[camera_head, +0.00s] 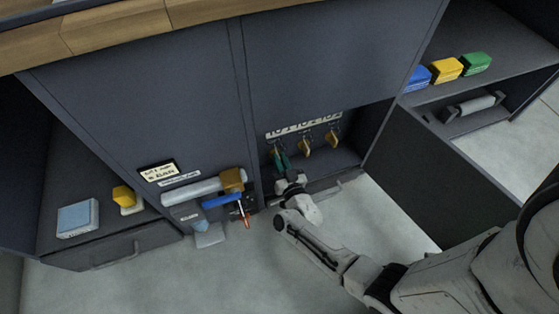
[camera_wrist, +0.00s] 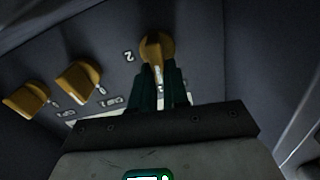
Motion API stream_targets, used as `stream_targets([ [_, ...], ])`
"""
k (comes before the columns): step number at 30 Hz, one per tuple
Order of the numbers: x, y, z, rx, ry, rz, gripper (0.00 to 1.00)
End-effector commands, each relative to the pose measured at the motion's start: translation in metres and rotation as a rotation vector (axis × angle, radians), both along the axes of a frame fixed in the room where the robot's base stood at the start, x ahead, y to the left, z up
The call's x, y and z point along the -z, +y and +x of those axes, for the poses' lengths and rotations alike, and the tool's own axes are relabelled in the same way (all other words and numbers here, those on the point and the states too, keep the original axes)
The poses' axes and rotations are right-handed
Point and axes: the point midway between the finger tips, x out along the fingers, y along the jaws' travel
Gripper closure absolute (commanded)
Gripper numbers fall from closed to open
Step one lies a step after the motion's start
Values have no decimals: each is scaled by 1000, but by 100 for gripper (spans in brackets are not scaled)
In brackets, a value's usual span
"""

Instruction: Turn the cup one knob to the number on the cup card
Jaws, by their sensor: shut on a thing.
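Three yellow knobs sit in a row inside the recess of the dark cabinet. My gripper (camera_wrist: 159,85) is shut on the end knob (camera_wrist: 155,45), with its dark green fingers either side of the pointer. In the head view my gripper (camera_head: 279,160) is at the leftmost knob, which it mostly hides. The middle knob (camera_head: 303,151) and the right knob (camera_head: 331,138) are free; they show in the wrist view as well. A digit 2 is printed beside the held knob; the other marks are hard to read. A pale card (camera_head: 160,171) with writing is on the cabinet front, too small to read surely.
A white label strip (camera_head: 303,125) runs above the knobs. Left of the recess are a grey cylinder (camera_head: 190,189), a blue bar (camera_head: 221,200) and a red-tipped item (camera_head: 244,216). Blue (camera_head: 417,76), yellow (camera_head: 446,69) and green (camera_head: 476,63) blocks stand on the right shelf. An open door (camera_head: 440,175) hangs below.

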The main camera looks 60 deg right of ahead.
Motion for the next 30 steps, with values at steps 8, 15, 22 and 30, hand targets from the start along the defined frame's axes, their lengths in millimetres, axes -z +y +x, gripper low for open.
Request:
stream_targets([
  [8, 1, -5, 0, 0, -133, 190, 100],
  [15, 2, -7, -1, -2, -240, 349, 100],
  [22, 3, -10, -2, -1, -316, 459, 100],
  [30, 3, -11, -2, -1, -359, 524, 100],
])
